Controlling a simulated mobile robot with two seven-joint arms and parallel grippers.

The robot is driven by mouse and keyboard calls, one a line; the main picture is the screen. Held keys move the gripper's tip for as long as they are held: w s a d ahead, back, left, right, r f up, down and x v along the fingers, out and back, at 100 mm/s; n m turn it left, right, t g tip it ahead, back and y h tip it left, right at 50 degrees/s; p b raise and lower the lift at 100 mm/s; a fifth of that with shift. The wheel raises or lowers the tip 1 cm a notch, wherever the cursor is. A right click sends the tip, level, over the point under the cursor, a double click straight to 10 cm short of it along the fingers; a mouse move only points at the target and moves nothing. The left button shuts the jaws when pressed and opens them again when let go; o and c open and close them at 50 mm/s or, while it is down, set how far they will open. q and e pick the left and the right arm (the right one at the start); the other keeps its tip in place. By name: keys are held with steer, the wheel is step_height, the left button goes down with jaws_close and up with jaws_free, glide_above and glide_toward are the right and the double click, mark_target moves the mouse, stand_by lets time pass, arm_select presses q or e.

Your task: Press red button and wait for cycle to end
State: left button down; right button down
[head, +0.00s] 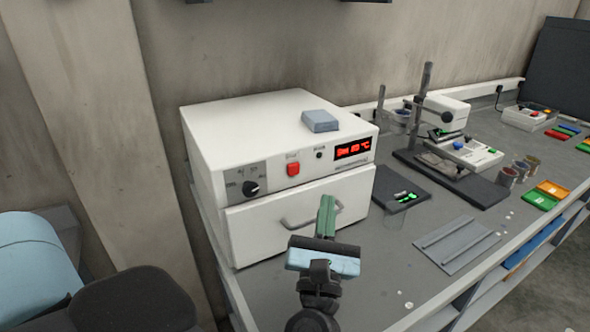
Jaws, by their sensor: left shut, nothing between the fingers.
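The red button (293,169) is on the front panel of a white box-shaped machine (250,130) at the left of the bench. Right of it is a lit red display (353,149), and left of it a black knob (251,188). Below the panel is a closed drawer with a grey handle (311,219). My left gripper (326,212) is shut and empty, its green fingers pointing up in front of the drawer, apart from the button in the picture. Whether it touches the drawer front is hard to tell. My right gripper is not in view.
A blue-grey block (320,121) lies on the machine's top. To the right are a dark pad (400,186), a grey plate (456,246), a stand with a white device (465,152) and several small cups. Colored trays (545,194) lie near the bench's right edge.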

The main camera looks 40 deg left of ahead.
arm_select(q)
glide_toward(300, 165)
steer(key=shift+d+r+p+x, duration=0.1)
steer(key=shift+d+x, duration=0.05)
steer(key=shift+x, duration=0.7)
steer(key=shift+d+r+p+x, duration=0.1)
steer(key=shift+d+p+x, duration=0.1)
steer(key=shift+x, duration=0.65)
steer(key=shift+d+r+p+x, duration=0.1)
steer(key=shift+d+x, duration=0.05)
steer(key=shift+x, duration=0.7)
steer(key=shift+w+a, duration=0.15)
steer(key=shift+w, duration=0.05)
steer(key=shift+w+a, duration=0.1)
steer(key=shift+a, duration=0.15)
steer(key=shift+w+a, duration=0.2)
steer(key=shift+a, duration=0.2)
stand_by(0.8)
stand_by(0.4)
steer(key=shift+s+d, duration=0.35)
steer(key=shift+d, duration=0.45)
steer(key=d, duration=0.1)
steer(key=s+d, duration=0.1)
steer(key=d, duration=0.1)
steer(key=s+d, duration=0.1)
steer(key=shift+d, duration=0.3)
